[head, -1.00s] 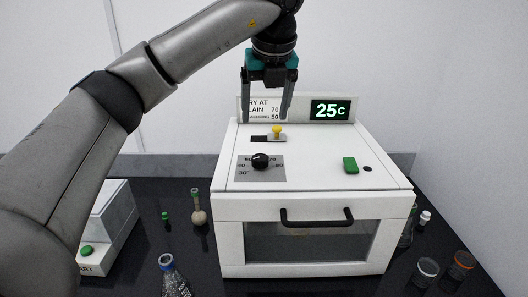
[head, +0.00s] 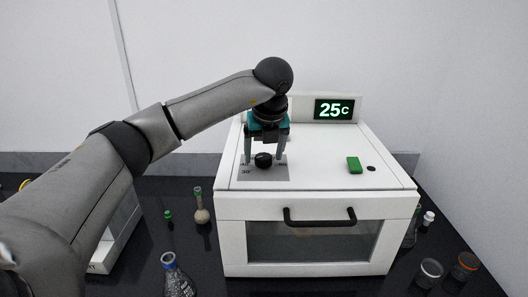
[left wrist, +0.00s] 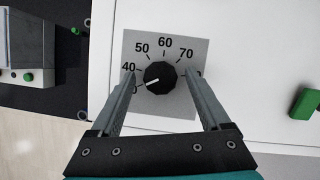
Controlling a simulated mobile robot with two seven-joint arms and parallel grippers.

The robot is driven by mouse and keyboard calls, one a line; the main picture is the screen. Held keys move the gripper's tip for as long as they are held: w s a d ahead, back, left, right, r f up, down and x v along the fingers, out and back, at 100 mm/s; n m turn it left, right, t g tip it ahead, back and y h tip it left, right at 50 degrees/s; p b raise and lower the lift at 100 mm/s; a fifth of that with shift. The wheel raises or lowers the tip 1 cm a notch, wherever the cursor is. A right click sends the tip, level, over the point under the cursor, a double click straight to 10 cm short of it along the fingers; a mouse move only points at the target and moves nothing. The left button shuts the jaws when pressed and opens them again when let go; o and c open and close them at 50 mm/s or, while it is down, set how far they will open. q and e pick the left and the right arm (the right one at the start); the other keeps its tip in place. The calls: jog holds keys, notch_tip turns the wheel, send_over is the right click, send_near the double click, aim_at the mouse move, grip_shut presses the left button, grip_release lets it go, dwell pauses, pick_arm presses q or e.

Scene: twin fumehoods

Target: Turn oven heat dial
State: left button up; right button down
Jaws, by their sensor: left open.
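The white oven (head: 400,205) stands on the dark bench. Its black round heat dial (head: 263,160) sits on a grey scale plate (head: 265,174) on the oven top. In the left wrist view the dial (left wrist: 160,77) has a white mark pointing left and slightly down, below the 40. My left gripper (head: 264,162) points down over the dial, open, with one finger on each side of it. In the left wrist view its fingertips (left wrist: 158,74) flank the dial with gaps. The oven display (head: 334,109) reads 25C. My right gripper is not in view.
A black door handle (head: 320,216) is in front. Flasks (head: 201,212) and jars (head: 429,272) stand on the bench beside the oven.

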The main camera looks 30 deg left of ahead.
pick_arm(q)
grip_shut()
dwell(0.7)
